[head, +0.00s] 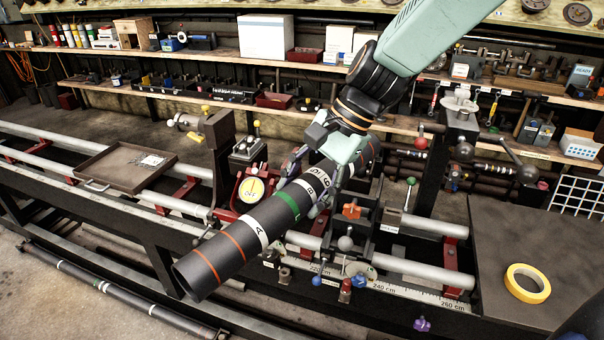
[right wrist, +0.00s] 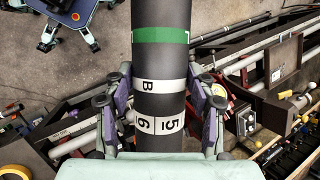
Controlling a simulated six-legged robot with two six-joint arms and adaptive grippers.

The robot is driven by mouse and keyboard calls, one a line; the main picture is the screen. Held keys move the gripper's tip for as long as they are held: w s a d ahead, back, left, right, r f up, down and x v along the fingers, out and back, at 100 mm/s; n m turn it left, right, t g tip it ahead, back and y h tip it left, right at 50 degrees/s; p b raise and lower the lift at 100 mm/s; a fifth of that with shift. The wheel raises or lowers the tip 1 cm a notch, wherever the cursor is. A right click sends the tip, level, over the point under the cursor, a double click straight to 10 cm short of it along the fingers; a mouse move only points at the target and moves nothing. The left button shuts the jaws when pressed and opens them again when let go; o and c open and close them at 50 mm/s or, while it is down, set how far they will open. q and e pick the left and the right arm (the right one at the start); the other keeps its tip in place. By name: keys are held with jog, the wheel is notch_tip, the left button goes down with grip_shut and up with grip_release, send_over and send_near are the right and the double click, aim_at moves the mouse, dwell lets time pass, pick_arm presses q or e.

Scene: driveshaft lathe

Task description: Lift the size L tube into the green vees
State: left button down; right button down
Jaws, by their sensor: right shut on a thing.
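The size L tube (head: 245,232) is a thick dark tube with a green band marked L, white bands with A, B and numbers, and orange rings. Its open near end points to the lower left, over the front of the lathe bed. My right gripper (head: 312,188) is shut around it, beyond the green band. In the right wrist view the tube (right wrist: 160,70) runs between the two fingers of the gripper (right wrist: 160,112), with the green band ahead of them. I cannot make out the green vees; the tube and gripper hide part of the bed. My left gripper is not in view.
The lathe bed has two grey rails (head: 405,268) and a centimetre scale. A brown tray (head: 127,167) lies left; yellow tape (head: 527,283) lies on the right table. A thin banded tube (head: 110,290) lies low at left.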

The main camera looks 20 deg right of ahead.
jog(key=s+f+n+g+b, duration=0.1)
jog(key=s+f+n+b, duration=0.1)
jog(key=f+b, duration=0.3)
jog(key=s+f+n+g+h+b, duration=0.1)
jog(key=f+n+b, duration=0.4)
jog(key=f, duration=0.8)
jog(key=s+f+n+g+b, duration=0.3)
jog(key=s+f+b, duration=0.2)
jog(key=f, duration=0.5)
jog(key=shift+d+n+h, duration=0.25)
jog(key=shift+n+h, duration=0.05)
jog(key=shift+n, duration=0.1)
